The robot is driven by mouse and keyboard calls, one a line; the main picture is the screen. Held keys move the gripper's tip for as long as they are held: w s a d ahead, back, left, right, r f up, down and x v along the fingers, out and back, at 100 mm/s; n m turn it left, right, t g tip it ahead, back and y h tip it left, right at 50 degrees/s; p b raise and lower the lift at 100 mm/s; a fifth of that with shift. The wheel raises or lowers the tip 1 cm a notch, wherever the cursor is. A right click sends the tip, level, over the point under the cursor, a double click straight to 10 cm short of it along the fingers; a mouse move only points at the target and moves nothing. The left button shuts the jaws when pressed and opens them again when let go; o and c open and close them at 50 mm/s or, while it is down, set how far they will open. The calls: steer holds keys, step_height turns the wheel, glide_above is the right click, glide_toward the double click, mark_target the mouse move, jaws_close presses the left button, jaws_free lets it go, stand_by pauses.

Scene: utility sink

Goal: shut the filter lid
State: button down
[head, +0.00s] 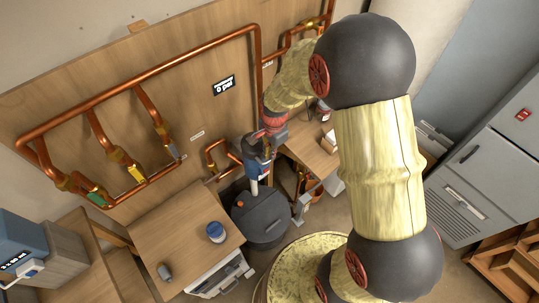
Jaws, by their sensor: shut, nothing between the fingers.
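My gripper (259,158) hangs at the end of my arm near the middle of the view, pointing down, shut and empty. A small blue and white part (254,174) shows at or just below its fingers; I cannot tell whether they touch. Below stands a round dark grey vessel (263,220) with a dark top, on the floor beside the wooden table. I cannot tell for sure whether it is the filter, or whether its top is a lid that is open or shut. My gripper is above its back edge and partly hides that area.
Copper pipes (150,82) with coloured valves run along the wooden wall panel. A small display (224,85) reads 0 psi. A wooden table (185,243) at the left bears a blue and white jar (215,232). Grey cabinets (490,170) stand at the right.

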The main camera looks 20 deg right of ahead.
step_height(320, 180, up, 12)
steer(key=s, duration=0.2)
steer(key=shift+d, duration=0.25)
steer(key=shift+f, duration=0.1)
steer(key=s+a+n+t+b, duration=0.2)
steer(key=s+n+t+b, duration=0.2)
steer(key=s+n+b, duration=1)
steer(key=s+r+b, duration=0.1)
steer(key=s+b, duration=0.3)
steer(key=shift+s+a+t, duration=0.25)
steer(key=shift+a+t, duration=0.15)
